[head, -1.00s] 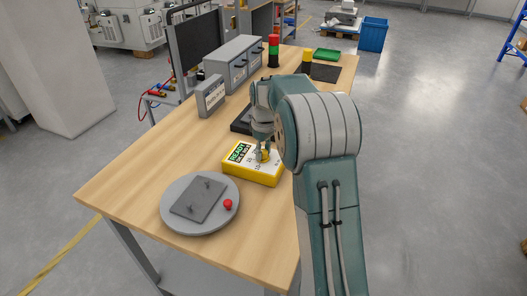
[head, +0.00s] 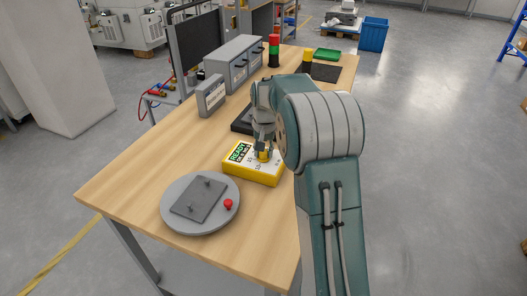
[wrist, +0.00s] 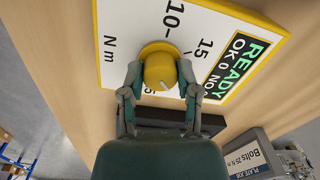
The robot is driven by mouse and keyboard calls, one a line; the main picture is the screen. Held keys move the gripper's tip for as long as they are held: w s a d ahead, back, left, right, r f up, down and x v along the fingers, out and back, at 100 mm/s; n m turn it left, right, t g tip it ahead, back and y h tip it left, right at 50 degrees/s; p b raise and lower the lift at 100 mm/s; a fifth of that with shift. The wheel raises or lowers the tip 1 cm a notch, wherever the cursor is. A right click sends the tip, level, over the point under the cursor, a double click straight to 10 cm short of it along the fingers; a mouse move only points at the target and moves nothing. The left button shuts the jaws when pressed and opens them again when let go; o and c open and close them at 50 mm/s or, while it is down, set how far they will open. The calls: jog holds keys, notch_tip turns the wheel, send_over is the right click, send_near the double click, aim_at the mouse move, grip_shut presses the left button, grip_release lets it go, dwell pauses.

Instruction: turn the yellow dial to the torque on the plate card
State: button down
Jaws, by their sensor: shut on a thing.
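The yellow dial (wrist: 160,70) sits on the white face of a yellow-edged box (head: 253,175). My gripper (wrist: 160,76) is shut on the dial, a finger on each side; in the head view it (head: 263,150) reaches down onto the box. A white mark on the dial points to the lower right in the wrist view. The scale shows 10 and 15; other numbers are partly hidden by my fingers. The box display (wrist: 237,62) reads READY and OK 0. The plate card (wrist: 262,158) seems to read "Bolts 25 N m"; its stand (head: 211,96) is farther back.
Grey cabinets (head: 233,65) and a red-green stack light (head: 274,50) stand behind.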

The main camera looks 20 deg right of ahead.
jog(key=m, duration=0.4)
jog(key=shift+w, duration=0.1)
jog(key=m, duration=0.4)
jog(key=shift+m, duration=0.3)
dwell(0.4)
jog(key=shift+c, duration=1.6)
grip_release()
